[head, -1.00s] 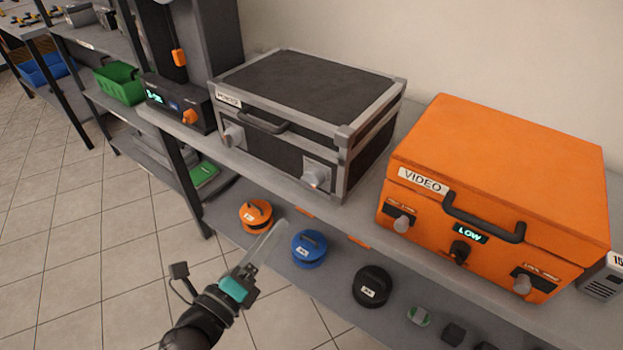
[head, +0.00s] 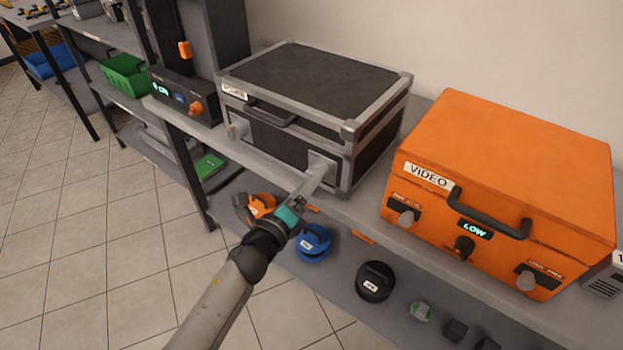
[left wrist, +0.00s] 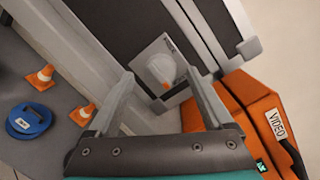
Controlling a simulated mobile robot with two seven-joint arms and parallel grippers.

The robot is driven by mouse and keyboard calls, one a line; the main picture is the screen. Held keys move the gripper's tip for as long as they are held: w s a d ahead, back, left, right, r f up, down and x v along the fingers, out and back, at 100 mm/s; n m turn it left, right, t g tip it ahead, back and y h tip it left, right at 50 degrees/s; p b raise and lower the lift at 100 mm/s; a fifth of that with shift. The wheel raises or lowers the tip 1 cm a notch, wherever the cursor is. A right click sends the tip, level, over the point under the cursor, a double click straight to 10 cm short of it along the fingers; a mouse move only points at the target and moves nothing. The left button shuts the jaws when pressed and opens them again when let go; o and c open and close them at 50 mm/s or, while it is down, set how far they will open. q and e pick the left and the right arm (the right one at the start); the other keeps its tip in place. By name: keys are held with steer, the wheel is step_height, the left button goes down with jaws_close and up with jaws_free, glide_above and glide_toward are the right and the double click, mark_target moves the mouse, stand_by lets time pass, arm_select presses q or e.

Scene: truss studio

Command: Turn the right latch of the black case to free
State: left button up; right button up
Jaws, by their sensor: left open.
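The black case (head: 310,82) with grey metal edges stands closed on the shelf top. Its right latch is a pale knob on a metal plate; in the head view my gripper covers most of it. The right latch (left wrist: 163,69) shows clearly in the left wrist view, ahead of and between the fingertips. The left latch (head: 238,128) is at the front left of the case. My left gripper (head: 313,182) is open in front of the right latch; it also shows in the left wrist view (left wrist: 161,88), with the fingers apart and nothing gripped. My right gripper is not in view.
The orange VIDEO case (head: 505,175) stands to the right on the same shelf. A dark device with an orange knob (head: 196,108) stands to the left. Blue (head: 313,243) and black (head: 375,281) reels lie on the lower shelf. Open floor is at the left.

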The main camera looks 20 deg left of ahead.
arm_select(q)
steer(key=shift+w+d, duration=0.15)
steer(key=shift+w, duration=0.4)
steer(key=shift+c, duration=0.3)
jaws_close()
